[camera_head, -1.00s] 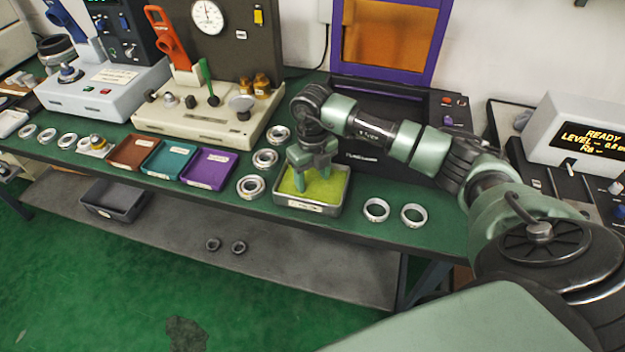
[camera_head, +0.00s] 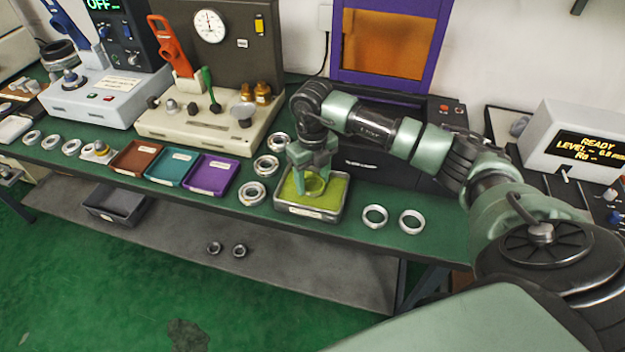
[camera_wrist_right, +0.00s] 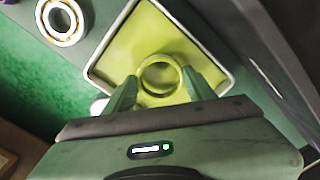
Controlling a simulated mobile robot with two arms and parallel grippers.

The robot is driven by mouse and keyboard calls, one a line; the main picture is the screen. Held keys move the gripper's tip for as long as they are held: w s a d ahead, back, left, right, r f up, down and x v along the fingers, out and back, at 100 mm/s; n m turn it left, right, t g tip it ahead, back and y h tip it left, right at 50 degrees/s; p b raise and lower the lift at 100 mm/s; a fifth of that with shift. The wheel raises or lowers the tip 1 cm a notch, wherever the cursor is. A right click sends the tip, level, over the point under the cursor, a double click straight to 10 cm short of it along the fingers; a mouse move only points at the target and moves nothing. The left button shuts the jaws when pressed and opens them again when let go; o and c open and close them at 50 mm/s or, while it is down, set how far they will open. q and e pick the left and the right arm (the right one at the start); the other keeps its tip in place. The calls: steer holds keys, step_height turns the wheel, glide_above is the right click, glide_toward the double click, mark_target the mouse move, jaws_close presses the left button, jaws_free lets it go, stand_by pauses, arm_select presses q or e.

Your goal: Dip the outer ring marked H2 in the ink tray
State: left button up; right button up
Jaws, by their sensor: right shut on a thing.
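The ink tray (camera_head: 309,213) is a grey metal tray with yellow-green ink, near the front edge of the green bench. My right gripper (camera_head: 313,187) points down over it. In the right wrist view, my right gripper (camera_wrist_right: 158,88) is shut on a ring (camera_wrist_right: 160,99) whose surface looks yellow-green. The ring (camera_head: 315,193) also shows between the fingers in the head view, over the ink. I cannot tell whether it still touches the ink, and no H2 mark is readable. The tray's pale rim (camera_wrist_right: 98,68) surrounds the ring in the wrist view. My left gripper is not in view.
Two bare rings (camera_head: 365,217) lie right of the tray. Several bearings (camera_head: 243,197) lie close on its left, then purple (camera_head: 207,190), teal and brown trays. A beige gauge stand (camera_head: 190,130) stands behind. A dark machine with a purple frame is behind my right arm.

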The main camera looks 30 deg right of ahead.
steer(key=shift+r+p, duration=1.55)
steer(key=shift+r, duration=1.1)
